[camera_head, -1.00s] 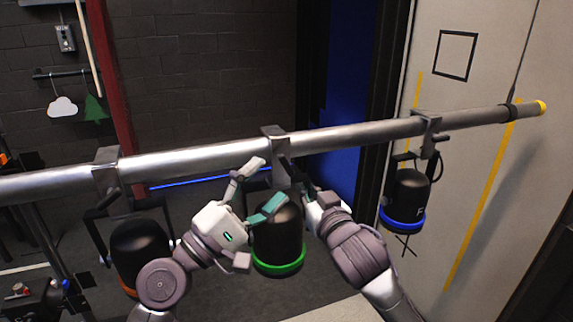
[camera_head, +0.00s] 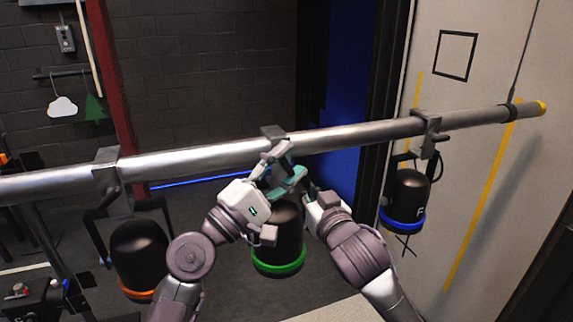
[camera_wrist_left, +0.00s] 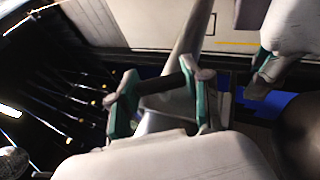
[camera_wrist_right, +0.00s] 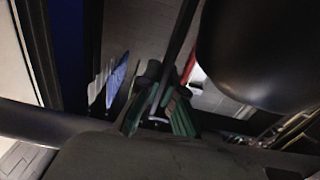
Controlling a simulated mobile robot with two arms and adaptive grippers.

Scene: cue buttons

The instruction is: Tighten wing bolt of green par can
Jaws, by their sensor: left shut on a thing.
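The green par can (camera_head: 279,240), a black can with a green rim, hangs below the middle clamp (camera_head: 272,132) on the silver pipe. My left gripper (camera_head: 282,168) is above the can, just under that clamp. In the left wrist view its fingers (camera_wrist_left: 160,85) are shut on a short dark bar (camera_wrist_left: 161,83), which looks like the wing bolt; the head view hides it. My right gripper (camera_head: 308,190) is at the can's right side, by its yoke. In the right wrist view a dark bar (camera_wrist_right: 178,45) runs between its fingers (camera_wrist_right: 158,108); whether they press on it is unclear.
An orange-rimmed par can (camera_head: 138,250) hangs left and a blue-rimmed one (camera_head: 408,200) hangs right. A pale panel (camera_head: 490,150) stands behind at right. The two grippers are very close together.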

